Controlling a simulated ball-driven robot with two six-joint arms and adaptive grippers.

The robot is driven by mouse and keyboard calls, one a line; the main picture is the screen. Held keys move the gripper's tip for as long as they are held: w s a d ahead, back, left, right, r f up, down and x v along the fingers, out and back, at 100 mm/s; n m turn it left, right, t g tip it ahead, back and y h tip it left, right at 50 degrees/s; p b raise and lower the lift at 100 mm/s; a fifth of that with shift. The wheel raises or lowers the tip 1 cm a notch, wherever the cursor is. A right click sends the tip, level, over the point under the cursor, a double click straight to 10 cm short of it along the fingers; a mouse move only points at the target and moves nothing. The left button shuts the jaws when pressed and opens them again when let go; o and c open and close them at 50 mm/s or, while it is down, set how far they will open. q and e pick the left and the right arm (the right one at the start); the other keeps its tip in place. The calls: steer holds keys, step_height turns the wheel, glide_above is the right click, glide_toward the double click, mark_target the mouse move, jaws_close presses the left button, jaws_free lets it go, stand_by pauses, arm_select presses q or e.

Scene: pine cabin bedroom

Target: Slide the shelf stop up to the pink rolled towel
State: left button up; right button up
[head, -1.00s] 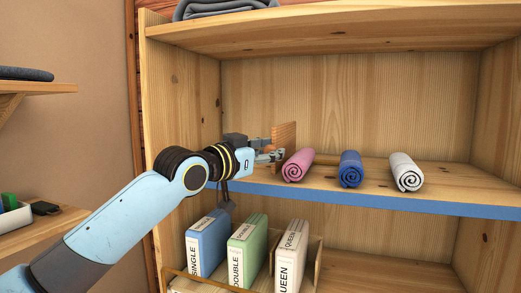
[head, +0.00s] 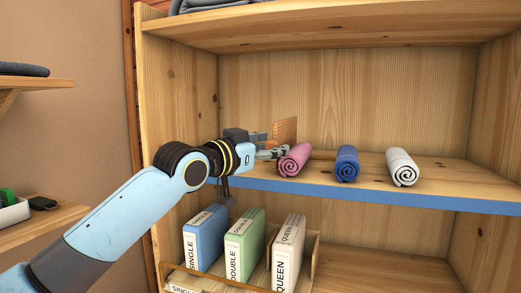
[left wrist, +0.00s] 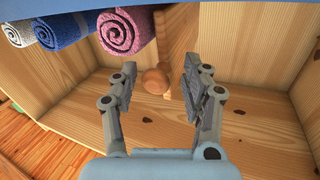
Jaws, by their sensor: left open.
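The shelf stop (head: 284,130) is an upright wooden board on the middle shelf, just left of and partly behind the pink rolled towel (head: 294,160). In the left wrist view the stop's board (left wrist: 178,38) stands close beside the pink towel (left wrist: 125,30); I cannot tell whether they touch. A round wooden knob (left wrist: 155,81) shows in front of the board. My left gripper (head: 278,153) reaches in from the left, low by the stop. In the left wrist view its fingers (left wrist: 160,90) are open, one on each side of the knob. My right gripper is out of view.
A blue rolled towel (head: 347,163) and a white rolled towel (head: 402,167) lie to the right on the same shelf, which has a blue front edge (head: 400,199). Boxes, one green (head: 245,243), stand in a bin below. The shelf's right end is clear.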

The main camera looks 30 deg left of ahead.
arm_select(q)
steer(key=s+a, duration=0.1)
steer(key=s, duration=1)
steer(key=shift+s+a, duration=0.25)
steer(key=shift+s, duration=0.15)
steer(key=r+n+p, duration=0.1)
steer(key=p, duration=0.6)
steer(key=shift+s+h+p, duration=0.15)
steer(key=shift+h+p, duration=0.15)
steer(key=shift+n, duration=0.3)
steer(key=w+b, duration=0.3)
steer(key=w+d+b, duration=0.1)
steer(key=w+b, duration=0.2)
steer(key=b, duration=0.1)
steer(key=w+f+b, duration=0.1)
steer(key=w+b, duration=0.2)
steer(key=shift+w+d, duration=0.15)
steer(key=shift+d, duration=0.1)
steer(key=shift+w+d+r+b, duration=0.15)
steer(key=shift+w+b, duration=0.25)
steer(key=shift+w, duration=0.25)
